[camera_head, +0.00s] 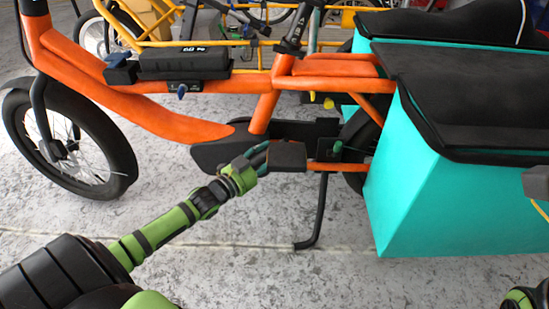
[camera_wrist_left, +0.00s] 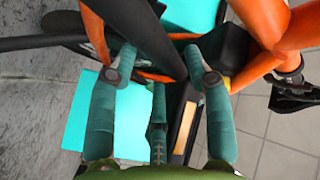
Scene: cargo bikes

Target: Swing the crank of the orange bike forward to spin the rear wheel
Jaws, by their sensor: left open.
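The orange bike (camera_head: 165,115) stands side-on, with its front wheel at the left. Its dark crank and chain cover (camera_head: 222,150) sit low at mid-frame, and a black pedal (camera_head: 287,155) juts toward me. The rear wheel (camera_head: 358,150) is mostly hidden behind a teal box. My left gripper (camera_head: 262,158) is at the near side of the pedal. In the left wrist view the left gripper (camera_wrist_left: 158,80) has its fingers spread, with a dark bar (camera_wrist_left: 145,32) lying beyond and between them. I cannot tell whether they touch it.
Teal cargo boxes (camera_head: 410,185) with black covers fill the right side. A black kickstand (camera_head: 318,215) reaches the floor just right of the pedal. A yellow bike (camera_head: 190,48) stands behind. The grey floor (camera_head: 240,270) in front is open.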

